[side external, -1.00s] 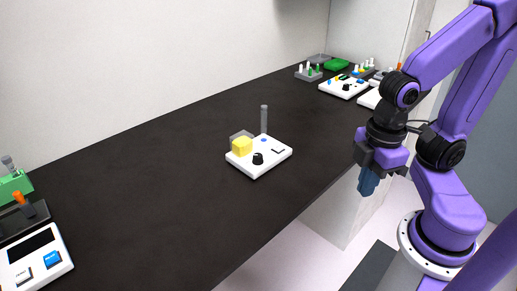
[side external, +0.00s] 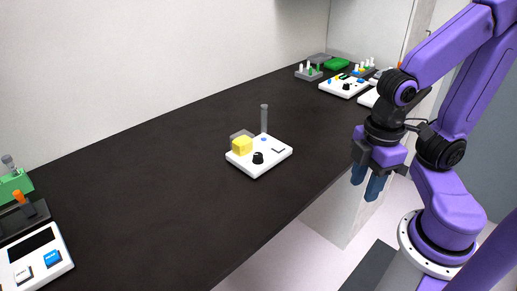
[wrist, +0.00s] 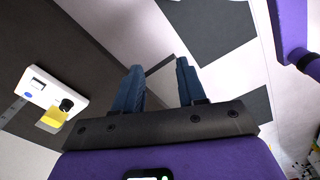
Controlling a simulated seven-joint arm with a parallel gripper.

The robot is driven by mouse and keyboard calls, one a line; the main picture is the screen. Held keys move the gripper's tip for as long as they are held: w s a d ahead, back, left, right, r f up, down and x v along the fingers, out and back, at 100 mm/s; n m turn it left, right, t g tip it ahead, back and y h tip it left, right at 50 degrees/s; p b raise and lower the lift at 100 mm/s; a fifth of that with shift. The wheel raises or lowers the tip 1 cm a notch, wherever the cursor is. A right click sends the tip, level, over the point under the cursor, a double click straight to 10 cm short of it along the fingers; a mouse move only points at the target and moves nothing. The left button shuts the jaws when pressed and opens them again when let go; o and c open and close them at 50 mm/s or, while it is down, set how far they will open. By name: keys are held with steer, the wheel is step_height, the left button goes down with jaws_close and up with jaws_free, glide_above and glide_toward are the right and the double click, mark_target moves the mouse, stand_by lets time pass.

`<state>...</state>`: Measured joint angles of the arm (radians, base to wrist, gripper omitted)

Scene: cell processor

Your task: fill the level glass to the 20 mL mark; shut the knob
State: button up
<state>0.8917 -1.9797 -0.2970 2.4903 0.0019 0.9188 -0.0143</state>
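A white cell device (side external: 262,167) stands on the dark bench. It carries a black knob (side external: 258,158), a yellow block-like tank (side external: 241,147) with a clear grey part behind it, and an upright grey tube (side external: 264,118), which looks like the level glass. Marks and any fill in the tube are too small to read. The device also shows in the wrist view (wrist: 52,87), at left, with its knob (wrist: 66,105) and yellow tank (wrist: 53,117). My gripper (side external: 365,180) is open and empty, beyond the bench's front edge, well right of the device. Its blue fingers (wrist: 159,68) are apart.
At the back right stand another white device (side external: 344,88), a grey rack (side external: 309,73) and a green tray (side external: 336,64). At the front left are a white instrument with a dark screen (side external: 35,262) and a green holder (side external: 14,187). The bench around the middle device is clear.

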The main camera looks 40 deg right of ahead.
steer(key=w+a+r, duration=0.3)
steer(key=w, duration=0.6)
step_height(320, 180, up, 3)
steer(key=n, duration=0.3)
glide_above(258, 154)
step_height(258, 154, down, 17)
steer(key=shift+r, duration=0.2)
steer(key=c, duration=0.8)
